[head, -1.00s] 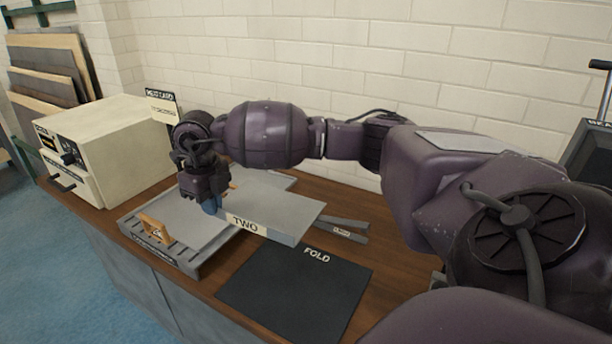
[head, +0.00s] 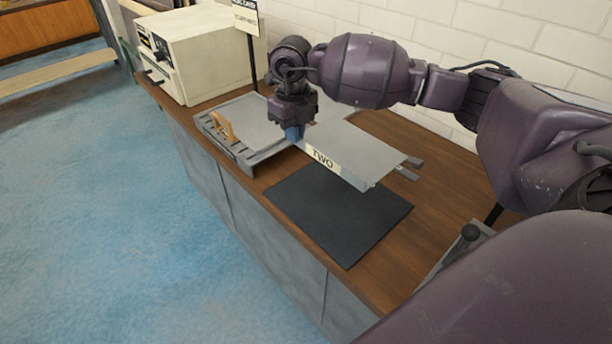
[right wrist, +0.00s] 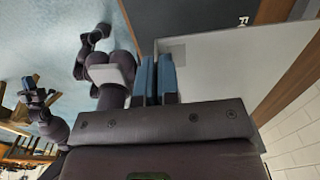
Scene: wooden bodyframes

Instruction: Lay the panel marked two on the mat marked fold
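The grey panel marked TWO (head: 365,152) is raised over the bench, its labelled edge facing me. It overlaps the back part of the dark mat (head: 335,220) in the head view and hides the FOLD lettering. My right gripper (head: 294,133) is at the panel's left end. In the right wrist view its blue fingers (right wrist: 156,78) are close together with the panel's edge between them, and the panel (right wrist: 225,65) extends right. The mat (right wrist: 190,14) shows beyond, with a letter F. My left gripper (right wrist: 32,90) seems to show small at the left; its finger state is unclear.
A grey slotted tray (head: 240,152) with an orange piece (head: 224,127) stands left of the mat. A cream cabinet (head: 200,55) and a card on a post (head: 246,15) stand behind. Grey strips (head: 408,168) lie right of the panel. The bench's front edge is close to the mat.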

